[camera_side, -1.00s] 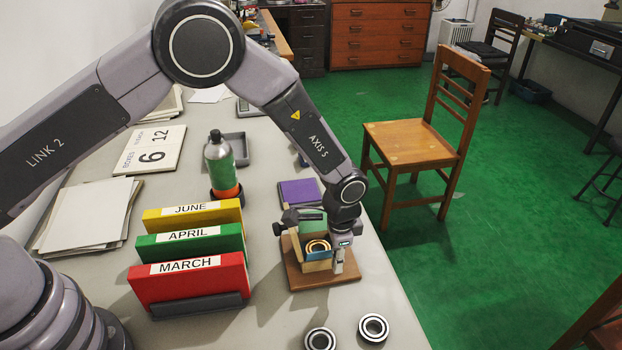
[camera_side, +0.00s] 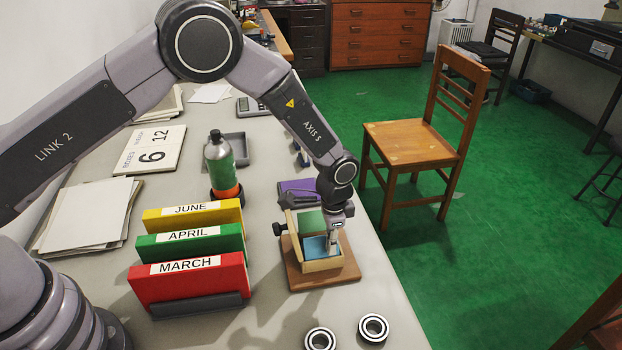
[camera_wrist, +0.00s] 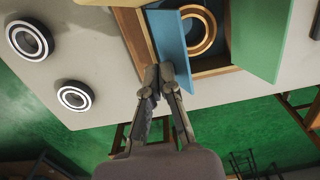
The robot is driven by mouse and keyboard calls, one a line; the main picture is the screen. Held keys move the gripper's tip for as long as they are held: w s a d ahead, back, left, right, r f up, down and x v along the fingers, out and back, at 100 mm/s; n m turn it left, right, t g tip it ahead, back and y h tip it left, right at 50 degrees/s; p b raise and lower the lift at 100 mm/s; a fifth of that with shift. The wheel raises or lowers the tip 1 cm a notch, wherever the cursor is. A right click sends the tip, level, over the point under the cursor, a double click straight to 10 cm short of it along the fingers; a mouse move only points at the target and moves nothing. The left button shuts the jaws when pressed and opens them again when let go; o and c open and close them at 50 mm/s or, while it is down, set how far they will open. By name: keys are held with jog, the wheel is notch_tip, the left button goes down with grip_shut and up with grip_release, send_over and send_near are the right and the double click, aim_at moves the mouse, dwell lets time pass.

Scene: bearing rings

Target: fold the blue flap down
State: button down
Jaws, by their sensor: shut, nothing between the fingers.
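A small wooden box (camera_side: 322,265) stands on a brown board. Its blue flap (camera_side: 314,246) is tilted over the opening and hides the inside from the side view. In the wrist view the blue flap (camera_wrist: 168,40) shows as a narrow slanted panel, with a brass-coloured ring (camera_wrist: 198,30) still visible in the box beside it. The green flap (camera_side: 309,223) stands raised at the back. My gripper (camera_side: 332,251) is shut and empty, its fingertips at the blue flap's edge; I cannot tell whether they touch it. The closed fingertips (camera_wrist: 160,74) also show in the wrist view.
Two loose bearing rings (camera_side: 373,327) (camera_side: 320,340) lie near the table's front edge. Red, green and yellow month binders (camera_side: 190,283) stand left of the box, with a bottle (camera_side: 219,163) behind. A purple item (camera_side: 296,188) lies behind the box.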

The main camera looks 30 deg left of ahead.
jog(key=shift+w+a, duration=1)
jog(key=shift+f, duration=0.85)
jog(key=shift+r, duration=0.15)
notch_tip(320, 180, up, 8)
dwell(1.0)
